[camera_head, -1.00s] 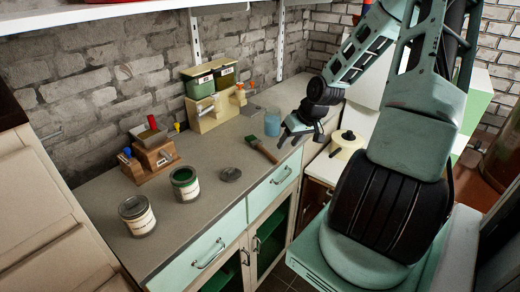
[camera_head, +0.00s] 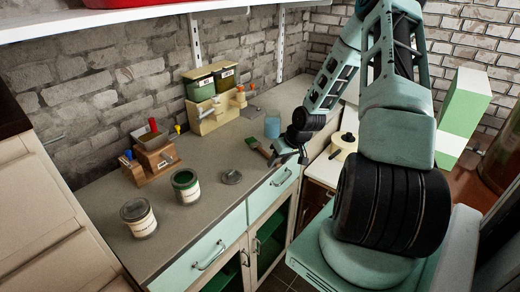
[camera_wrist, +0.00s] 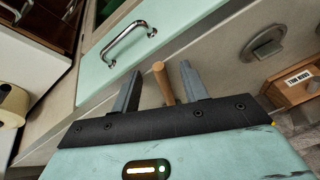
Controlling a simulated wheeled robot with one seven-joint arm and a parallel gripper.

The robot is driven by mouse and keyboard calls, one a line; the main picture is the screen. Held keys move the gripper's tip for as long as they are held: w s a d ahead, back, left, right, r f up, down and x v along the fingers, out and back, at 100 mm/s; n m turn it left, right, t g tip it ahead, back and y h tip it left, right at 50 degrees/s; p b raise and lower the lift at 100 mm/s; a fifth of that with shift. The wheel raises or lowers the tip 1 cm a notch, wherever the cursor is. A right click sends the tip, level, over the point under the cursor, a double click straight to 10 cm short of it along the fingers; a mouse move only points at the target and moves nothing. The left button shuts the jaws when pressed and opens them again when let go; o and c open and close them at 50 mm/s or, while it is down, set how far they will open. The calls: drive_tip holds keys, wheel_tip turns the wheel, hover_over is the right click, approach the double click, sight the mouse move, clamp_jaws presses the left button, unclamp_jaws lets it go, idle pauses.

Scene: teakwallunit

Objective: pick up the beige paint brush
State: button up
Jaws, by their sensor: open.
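The paint brush (camera_head: 253,143) lies on the grey counter near its front edge. In the head view its dark bristle end shows, and my gripper hides most of the handle. My gripper (camera_head: 276,158) is open and low at the counter's front edge, at the handle end. In the wrist view the beige wooden handle (camera_wrist: 161,78) stands between the two open fingers of my gripper (camera_wrist: 160,67), closer to the right finger. A gap shows on each side of the handle. The bristle end is hidden in the wrist view.
A grey lid (camera_head: 231,177) and two paint cans, one open (camera_head: 186,186) and one closed (camera_head: 138,217), stand to the left. A blue cup (camera_head: 272,126) stands behind the brush. A drawer handle (camera_wrist: 125,40) projects below the counter edge.

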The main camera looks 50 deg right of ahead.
clamp_jaws()
drive_tip(key=shift+r, duration=0.1)
wheel_tip(320, 180, up, 10)
drive_tip(key=shift+b, duration=0.4)
idle(0.4)
